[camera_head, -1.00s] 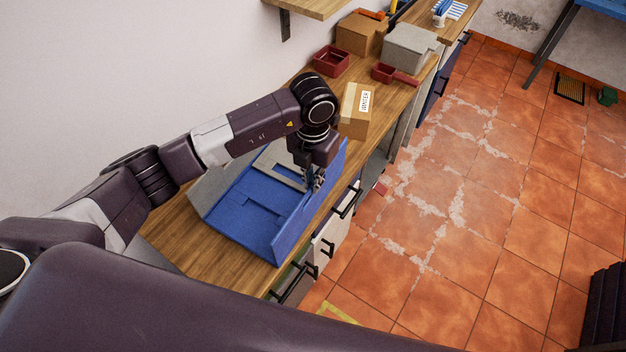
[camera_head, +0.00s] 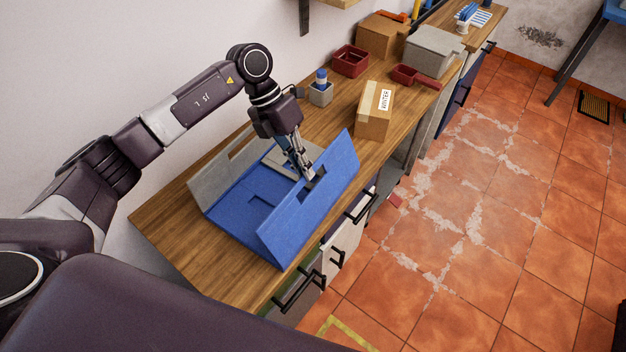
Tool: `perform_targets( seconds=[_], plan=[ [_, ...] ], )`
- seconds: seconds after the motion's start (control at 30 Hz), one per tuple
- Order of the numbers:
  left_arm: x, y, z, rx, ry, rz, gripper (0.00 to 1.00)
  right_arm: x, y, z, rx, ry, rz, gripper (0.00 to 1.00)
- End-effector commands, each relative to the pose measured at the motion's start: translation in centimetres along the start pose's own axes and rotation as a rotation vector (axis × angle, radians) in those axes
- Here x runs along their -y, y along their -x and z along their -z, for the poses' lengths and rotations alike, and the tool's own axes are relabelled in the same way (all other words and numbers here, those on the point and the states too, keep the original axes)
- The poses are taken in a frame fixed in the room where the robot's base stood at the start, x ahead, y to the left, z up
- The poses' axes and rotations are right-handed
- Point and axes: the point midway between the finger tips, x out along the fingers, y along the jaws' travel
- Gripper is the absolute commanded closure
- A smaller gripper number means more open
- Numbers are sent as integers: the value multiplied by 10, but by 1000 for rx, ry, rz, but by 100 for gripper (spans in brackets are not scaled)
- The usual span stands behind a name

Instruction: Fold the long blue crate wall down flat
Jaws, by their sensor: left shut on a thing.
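The blue crate (camera_head: 238,204) lies on the wooden counter. The fingertips are partly hidden there. A long grey wall (camera_head: 214,172) with a slot stands tilted on the opposite side. A grey end panel (camera_head: 277,158) lies low at the far end, partly behind my gripper. My right gripper is not in view.
A cardboard box (camera_head: 373,118) and a grey holder with a blue-topped bottle (camera_head: 320,92) stand beyond the crate. Drawer handles (camera_head: 305,285) jut out below the counter front.

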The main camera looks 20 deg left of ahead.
Motion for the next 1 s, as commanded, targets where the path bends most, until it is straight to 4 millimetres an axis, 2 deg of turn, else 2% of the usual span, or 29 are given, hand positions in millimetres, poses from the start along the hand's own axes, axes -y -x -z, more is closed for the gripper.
perform_targets(
  seconds=[0.03, 0.23, 0.83, 0.87, 1.0],
  plan=[
    [-8, -5, 0, 2, 4, 27, 100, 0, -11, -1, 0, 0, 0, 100],
    [-18, -3, 0, 1, 0, 34, 100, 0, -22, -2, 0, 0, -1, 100],
    [-24, -3, 1, -4, 0, 30, 100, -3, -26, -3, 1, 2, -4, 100],
    [-24, -3, 1, -4, 0, 30, 92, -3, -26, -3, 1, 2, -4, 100],
    [-23, -3, 1, -4, 1, 32, 77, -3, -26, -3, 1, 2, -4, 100]
  ],
)
